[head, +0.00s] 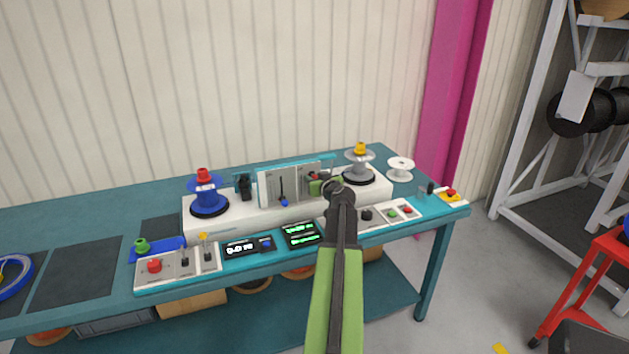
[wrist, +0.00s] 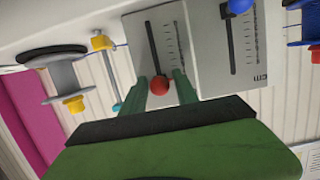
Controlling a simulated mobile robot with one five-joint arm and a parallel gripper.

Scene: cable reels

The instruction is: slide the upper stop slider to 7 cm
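The stop panel carries two slots with scales beside them. One slider has a red ball knob (wrist: 159,85); the other has a blue ball knob (wrist: 240,6), also in the head view (head: 283,203) at its slot's low end. No label shows which is the upper stop. "cm" is printed beside the blue knob's scale; its numbers are too small to read. My gripper (wrist: 162,88) has its two green fingers apart, one either side of the red knob, with a gap visible on the right.
A blue reel (head: 208,200) with a red cap stands left of the panel (head: 266,188). A grey reel (head: 359,165) with a yellow cap stands to its right. Lit displays (head: 302,233) and button boxes line the bench's front. A white spool (head: 400,168) lies at the right.

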